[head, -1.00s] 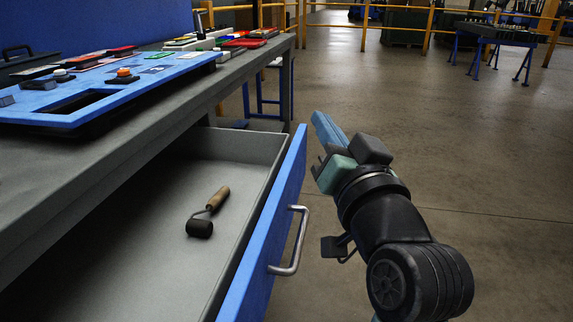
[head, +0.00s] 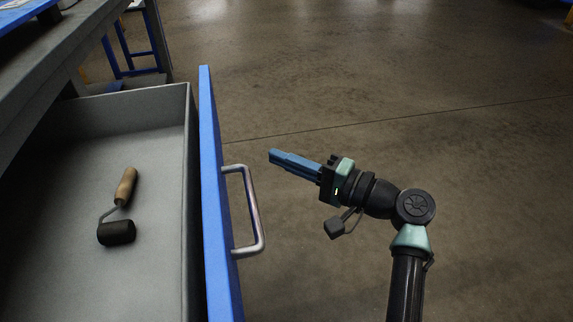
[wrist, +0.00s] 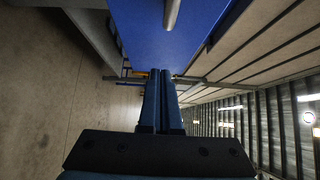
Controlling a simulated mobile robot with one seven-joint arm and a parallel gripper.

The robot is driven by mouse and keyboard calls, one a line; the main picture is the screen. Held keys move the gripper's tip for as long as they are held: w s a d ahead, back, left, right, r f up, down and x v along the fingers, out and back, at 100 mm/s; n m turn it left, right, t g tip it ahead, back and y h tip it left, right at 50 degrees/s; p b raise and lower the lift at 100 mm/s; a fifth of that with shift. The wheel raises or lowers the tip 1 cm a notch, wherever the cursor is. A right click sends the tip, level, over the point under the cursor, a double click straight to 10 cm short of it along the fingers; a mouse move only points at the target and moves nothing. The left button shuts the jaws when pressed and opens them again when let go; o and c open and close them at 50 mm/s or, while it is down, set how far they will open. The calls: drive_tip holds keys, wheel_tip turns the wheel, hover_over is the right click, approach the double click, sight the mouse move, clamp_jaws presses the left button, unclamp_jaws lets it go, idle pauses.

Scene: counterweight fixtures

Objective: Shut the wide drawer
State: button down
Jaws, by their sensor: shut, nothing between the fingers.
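The wide drawer (head: 160,97) stands pulled out from the workbench, with a blue front panel (head: 212,170) and a grey inside. A metal bar handle (head: 256,212) sticks out from the front. In the wrist view the blue front (wrist: 190,35) and part of the handle (wrist: 172,12) show at the top. My gripper (head: 271,155) is shut and empty, its blue fingers pointing left toward the drawer front. It is to the right of the front near the handle's upper end, and appears apart from both. The fingers (wrist: 161,75) also show together in the wrist view.
A roller with a wooden handle (head: 126,187) lies inside the drawer. The grey workbench (head: 55,65) is at the upper left, with blue legs (head: 130,50) behind the drawer. The concrete floor to the right is clear.

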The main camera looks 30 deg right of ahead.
drive_tip(key=w+a+b, duration=0.2)
drive_tip(key=w+a, duration=0.4)
drive_tip(key=shift+a+b, duration=0.15)
drive_tip(key=shift+b, duration=0.25)
drive_tip(key=shift+w, duration=0.1)
drive_tip(key=p, duration=0.7)
hover_over(74, 205)
drive_tip(key=shift+d, duration=0.25)
drive_tip(key=shift+a, duration=0.3)
